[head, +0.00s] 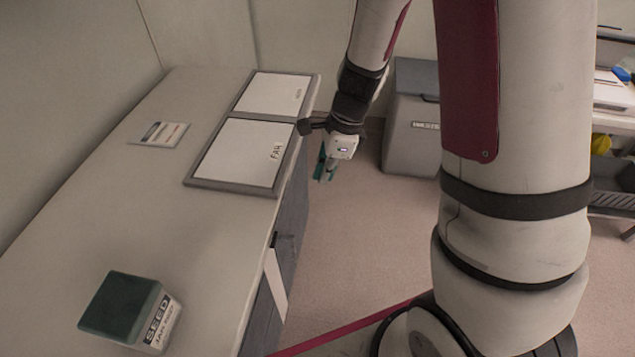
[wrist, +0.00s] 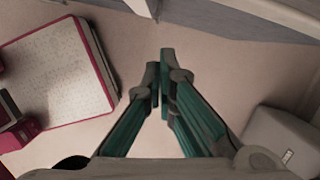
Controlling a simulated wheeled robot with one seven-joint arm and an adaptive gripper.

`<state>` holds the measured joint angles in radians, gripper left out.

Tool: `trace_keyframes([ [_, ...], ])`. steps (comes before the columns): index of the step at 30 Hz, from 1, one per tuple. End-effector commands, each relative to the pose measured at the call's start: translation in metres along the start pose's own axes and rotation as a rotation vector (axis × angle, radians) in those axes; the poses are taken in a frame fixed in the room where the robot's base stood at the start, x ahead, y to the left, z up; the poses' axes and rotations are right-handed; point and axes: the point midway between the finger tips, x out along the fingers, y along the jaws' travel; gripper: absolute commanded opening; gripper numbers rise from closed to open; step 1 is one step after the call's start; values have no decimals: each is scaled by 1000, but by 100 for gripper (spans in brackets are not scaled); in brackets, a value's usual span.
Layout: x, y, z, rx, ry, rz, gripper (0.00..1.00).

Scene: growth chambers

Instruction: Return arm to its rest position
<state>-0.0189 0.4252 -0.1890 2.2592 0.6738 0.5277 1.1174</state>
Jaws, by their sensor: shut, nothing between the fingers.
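My gripper (head: 325,169) hangs at the end of my arm, past the right edge of the bench and over the floor. It points downward, beside the framed panel marked FAR. In the wrist view its green-sided fingers (wrist: 160,75) meet at the tips with nothing between them. Bare floor lies beyond the fingertips. My arm comes down from the top of the head view, and its last links are close to the bench edge.
The bench (head: 130,230) bears a FAR panel (head: 235,150), another panel (head: 275,95), a small card (head: 160,134) and a green-topped SEED box (head: 118,305). A grey bin (head: 408,125) stands behind the gripper. A shelf (head: 615,120) is at right. Floor between is clear.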

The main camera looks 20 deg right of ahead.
Motion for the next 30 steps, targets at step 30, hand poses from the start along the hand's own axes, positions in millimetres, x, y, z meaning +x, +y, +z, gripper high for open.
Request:
trace_keyframes([
  [30,-182,75,37,-675,-8,-89,0],
])
